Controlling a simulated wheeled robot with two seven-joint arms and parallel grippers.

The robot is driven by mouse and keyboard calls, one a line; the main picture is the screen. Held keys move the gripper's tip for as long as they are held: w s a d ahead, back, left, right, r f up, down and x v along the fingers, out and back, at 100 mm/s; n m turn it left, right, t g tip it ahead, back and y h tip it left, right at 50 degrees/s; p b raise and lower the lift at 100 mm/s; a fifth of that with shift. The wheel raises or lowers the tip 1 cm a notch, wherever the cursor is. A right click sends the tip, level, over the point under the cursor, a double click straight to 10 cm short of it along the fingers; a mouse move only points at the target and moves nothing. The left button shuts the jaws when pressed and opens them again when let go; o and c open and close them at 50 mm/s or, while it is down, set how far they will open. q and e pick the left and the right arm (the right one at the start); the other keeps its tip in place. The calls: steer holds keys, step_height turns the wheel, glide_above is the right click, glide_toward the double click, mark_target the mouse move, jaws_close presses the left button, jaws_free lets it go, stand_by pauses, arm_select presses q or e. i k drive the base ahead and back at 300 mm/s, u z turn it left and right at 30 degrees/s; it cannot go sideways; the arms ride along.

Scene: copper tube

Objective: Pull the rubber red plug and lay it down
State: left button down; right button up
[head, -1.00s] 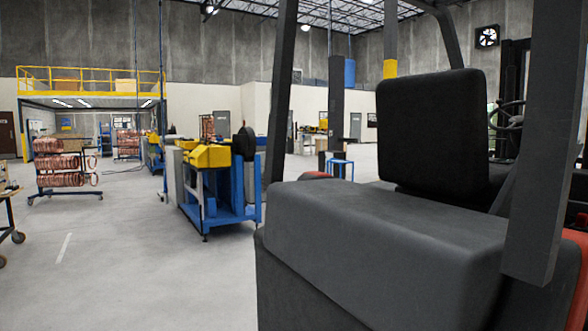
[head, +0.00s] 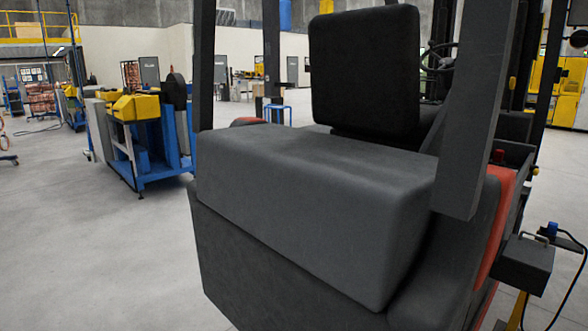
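No rubber red plug can be made out for certain. A small red part (head: 498,156) shows on the right side of a forklift (head: 310,190), behind its slanted rear post; it is too small to tell what it is. The forklift fills the middle of the head view, with a dark grey rear body and a black seat back. Neither of my grippers is in view.
A dark box (head: 524,262) with a blue connector (head: 551,230) and a black cable stands at the lower right, close beside the forklift. A blue and yellow machine (head: 140,130) stands at the left. Grey floor (head: 90,240) is open at the lower left.

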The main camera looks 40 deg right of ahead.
mark_target(498, 153)
steer(key=i, duration=5.95)
steer(key=z, duration=2.9)
steer(key=i, duration=2.7)
steer(key=u, duration=0.55)
